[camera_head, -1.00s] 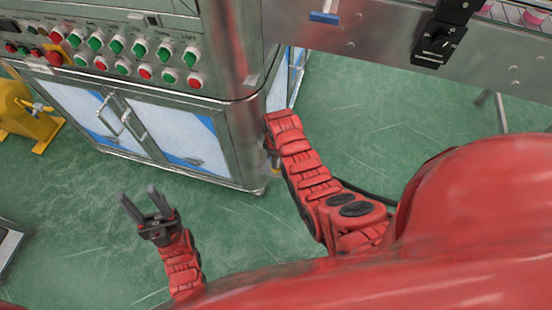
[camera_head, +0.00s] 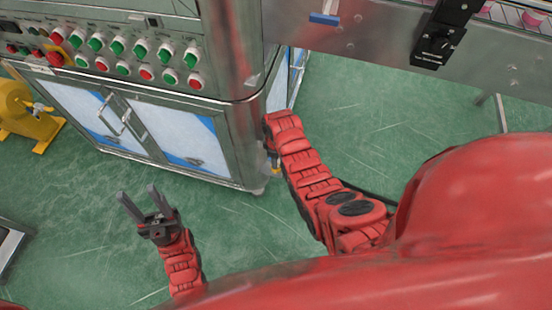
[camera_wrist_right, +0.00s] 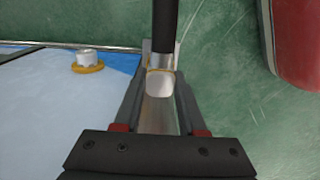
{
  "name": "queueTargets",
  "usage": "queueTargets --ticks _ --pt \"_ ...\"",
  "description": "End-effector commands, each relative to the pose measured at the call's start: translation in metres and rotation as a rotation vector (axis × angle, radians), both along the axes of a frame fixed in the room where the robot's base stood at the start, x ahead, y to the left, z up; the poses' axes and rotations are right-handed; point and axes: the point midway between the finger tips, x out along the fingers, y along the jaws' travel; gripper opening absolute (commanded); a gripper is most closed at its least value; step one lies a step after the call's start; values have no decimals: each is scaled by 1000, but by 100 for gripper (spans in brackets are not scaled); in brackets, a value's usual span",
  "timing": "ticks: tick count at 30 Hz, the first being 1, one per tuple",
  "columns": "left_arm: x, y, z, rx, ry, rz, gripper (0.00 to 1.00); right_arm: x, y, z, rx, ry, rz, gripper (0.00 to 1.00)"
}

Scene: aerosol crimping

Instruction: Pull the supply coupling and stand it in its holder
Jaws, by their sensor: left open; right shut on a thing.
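In the right wrist view my right gripper (camera_wrist_right: 158,88) is shut on the supply coupling (camera_wrist_right: 159,86), a silvery metal piece with a black hose (camera_wrist_right: 165,28) running off its far end. A pale round stub with a yellow ring (camera_wrist_right: 88,62) stands on the cabinet panel to the left, apart from the coupling. In the head view the right gripper and coupling are hidden behind my right arm beside the cabinet corner. My left gripper (camera_head: 138,192) is open and empty above the floor at lower left. I cannot make out the holder for certain.
A steel cabinet (camera_head: 228,150) with rows of red and green buttons stands at upper left. A yellow machine part (camera_head: 22,112) is at the far left. A steel beam (camera_head: 375,42) with a black device (camera_head: 436,45) crosses the upper right. Green floor (camera_head: 385,115) lies open below it.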

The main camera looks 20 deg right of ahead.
Motion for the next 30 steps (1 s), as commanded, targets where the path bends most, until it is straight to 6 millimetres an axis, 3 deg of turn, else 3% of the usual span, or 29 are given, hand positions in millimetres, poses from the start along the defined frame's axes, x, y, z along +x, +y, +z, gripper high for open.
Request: queueTargets --ticks 30 --pt "0 0 -1 0 0 0 50 0 0 -7 -1 -1 0 0"
